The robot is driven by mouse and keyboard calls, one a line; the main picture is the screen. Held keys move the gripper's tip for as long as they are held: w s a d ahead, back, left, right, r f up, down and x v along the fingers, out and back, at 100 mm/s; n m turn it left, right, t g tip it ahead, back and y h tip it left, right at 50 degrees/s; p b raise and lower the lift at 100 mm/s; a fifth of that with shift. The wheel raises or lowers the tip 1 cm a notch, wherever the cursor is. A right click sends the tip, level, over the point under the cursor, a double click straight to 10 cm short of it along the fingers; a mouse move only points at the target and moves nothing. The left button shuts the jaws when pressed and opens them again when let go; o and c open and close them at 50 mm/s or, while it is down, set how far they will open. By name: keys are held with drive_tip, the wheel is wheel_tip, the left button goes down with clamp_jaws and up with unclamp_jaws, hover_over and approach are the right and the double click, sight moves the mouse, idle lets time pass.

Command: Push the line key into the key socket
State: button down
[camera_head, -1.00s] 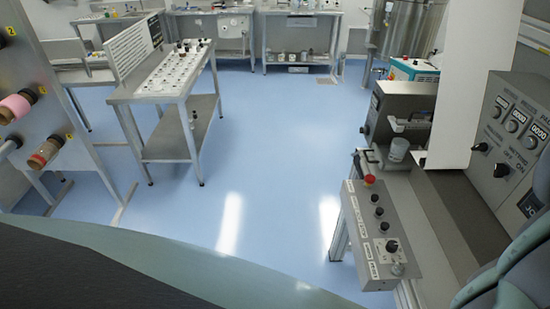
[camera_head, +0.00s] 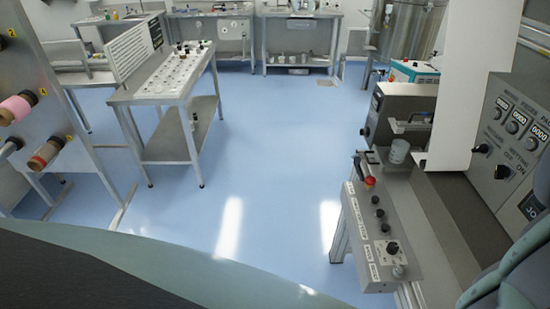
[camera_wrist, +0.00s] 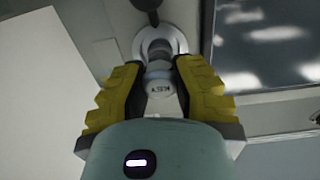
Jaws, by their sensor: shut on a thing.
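In the wrist view my gripper (camera_wrist: 161,72) has two yellow ridged fingers, one on each side of a light cylindrical key (camera_wrist: 159,88) with "KEY" written on its end. It is shut on this key. A round pale ring, which looks like the key socket (camera_wrist: 161,36), lies just beyond the fingertips, in line with the key. A dark knob sits at the ring's upper edge. I cannot tell how deep the key's far end is in the ring. In the head view neither the key nor the gripper can be made out.
A control box (camera_head: 385,235) with black knobs and a red button stands at the right. Behind it are a grey machine panel with counters (camera_head: 515,125) and a hanging white sheet (camera_head: 470,80). A bench (camera_head: 165,90) stands left; the blue floor between is clear.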

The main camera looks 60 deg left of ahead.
drive_tip(key=c, duration=0.8)
unclamp_jaws()
drive_tip(key=shift+c, duration=0.2)
drive_tip(key=v, duration=1.2)
